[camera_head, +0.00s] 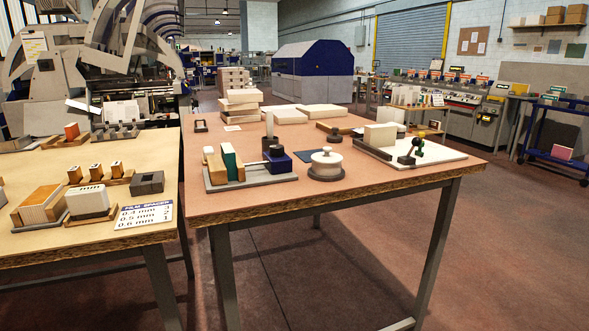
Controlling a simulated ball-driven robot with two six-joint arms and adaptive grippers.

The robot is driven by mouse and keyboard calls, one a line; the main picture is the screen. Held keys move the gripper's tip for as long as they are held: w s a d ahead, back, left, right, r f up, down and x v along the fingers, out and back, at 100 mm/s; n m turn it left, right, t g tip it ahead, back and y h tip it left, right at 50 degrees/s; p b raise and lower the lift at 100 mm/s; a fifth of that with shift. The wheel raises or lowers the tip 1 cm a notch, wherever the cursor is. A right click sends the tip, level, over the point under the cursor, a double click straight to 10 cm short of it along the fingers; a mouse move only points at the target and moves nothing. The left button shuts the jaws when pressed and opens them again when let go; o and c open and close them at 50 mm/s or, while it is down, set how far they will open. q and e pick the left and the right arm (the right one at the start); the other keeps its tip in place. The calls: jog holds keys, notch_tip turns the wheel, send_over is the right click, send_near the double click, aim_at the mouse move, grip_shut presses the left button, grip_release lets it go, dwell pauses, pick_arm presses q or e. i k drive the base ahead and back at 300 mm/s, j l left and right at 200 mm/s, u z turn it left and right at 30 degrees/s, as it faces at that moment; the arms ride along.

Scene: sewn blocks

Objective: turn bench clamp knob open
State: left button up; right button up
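On the wooden-topped table (235,205) ahead, a grey base plate (285,179) carries tan blocks and a green block (231,165) standing side by side. At its right end is a dark blue clamp-like block (278,163) with a dark round top that may be the knob. I cannot tell for sure which is the bench clamp. Neither of my grippers is in view.
A white lidded round pot (327,162) stands on a dark base right of the blue block. Pale block stacks (241,98) lie at the back. A second table (100,243) with spacers and a film spacer sign (145,214) adjoins at left. Open floor (510,250) lies to the right.

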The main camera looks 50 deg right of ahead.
aim_at(276, 151)
jog(key=z, duration=1.25)
jog(key=i+j+u, duration=0.1)
jog(key=i+j, duration=0.3)
jog(key=j, duration=0.1)
